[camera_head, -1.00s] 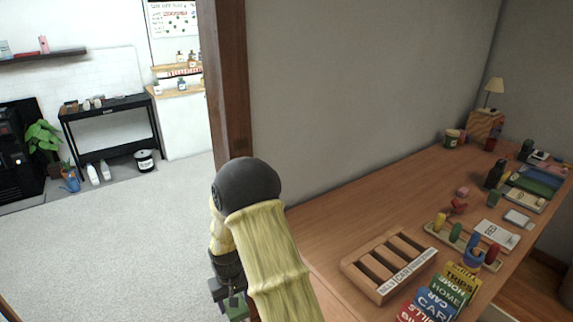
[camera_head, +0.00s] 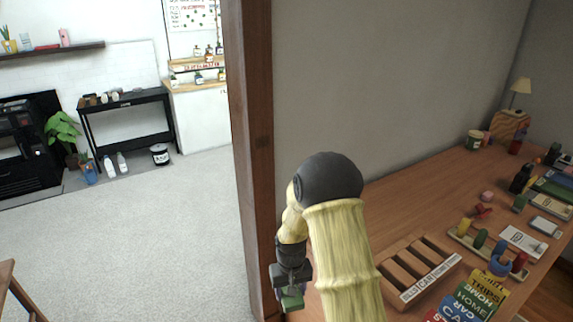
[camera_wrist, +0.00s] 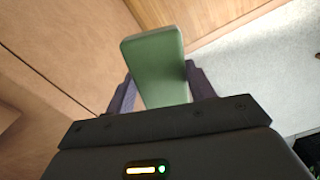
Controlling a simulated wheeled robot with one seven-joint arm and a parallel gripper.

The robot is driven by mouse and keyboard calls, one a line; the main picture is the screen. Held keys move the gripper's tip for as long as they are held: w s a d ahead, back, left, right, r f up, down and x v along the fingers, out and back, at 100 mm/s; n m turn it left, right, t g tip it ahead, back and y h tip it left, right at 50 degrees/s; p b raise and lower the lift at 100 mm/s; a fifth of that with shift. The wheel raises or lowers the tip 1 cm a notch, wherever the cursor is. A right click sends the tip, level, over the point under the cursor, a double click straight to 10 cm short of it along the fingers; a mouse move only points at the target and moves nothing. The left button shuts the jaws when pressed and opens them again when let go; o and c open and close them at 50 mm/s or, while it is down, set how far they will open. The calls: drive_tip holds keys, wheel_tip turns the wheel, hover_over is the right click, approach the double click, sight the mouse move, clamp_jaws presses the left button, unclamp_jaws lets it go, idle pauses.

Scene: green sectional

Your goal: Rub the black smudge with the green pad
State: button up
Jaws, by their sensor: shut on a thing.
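My gripper (camera_head: 291,284) is low at the left end of the wooden desk, beside the wooden door post. It is shut on the green pad (camera_wrist: 155,58), which stands out between the two fingers in the wrist view. A small part of the green pad (camera_head: 291,301) also shows under the gripper in the head view. My forearm hides some of the desk's near left end. I see no black smudge in either view.
The wooden desk (camera_head: 420,205) holds a slotted wooden tray (camera_head: 397,292), folders, pegs and a lamp (camera_head: 519,92). A wooden post (camera_head: 254,150) stands left of it. Pale carpet (camera_head: 130,235) lies open to the left. A black cart (camera_head: 125,100) stands at the back.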

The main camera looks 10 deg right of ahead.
drive_tip(key=w+d+r+n+t+h+p, duration=0.25)
drive_tip(key=w+r+n+t+p, duration=0.55)
drive_tip(key=w+r, duration=0.5)
drive_tip(key=w+r+n+t+y+p, duration=0.3)
drive_tip(key=r+t+y, duration=0.5)
drive_tip(key=r, duration=1)
drive_tip(key=shift+w+a+r+n+t, duration=0.15)
drive_tip(key=shift+w+a+n+t, duration=0.2)
drive_tip(key=shift+w+n+t, duration=0.6)
drive_tip(key=shift+w+g, duration=0.25)
drive_tip(key=shift+g, duration=0.1)
drive_tip(key=shift+p+x, duration=1.35)
drive_tip(key=shift+x, duration=1.35)
drive_tip(key=shift+w+a, duration=0.15)
drive_tip(key=shift+w, duration=0.1)
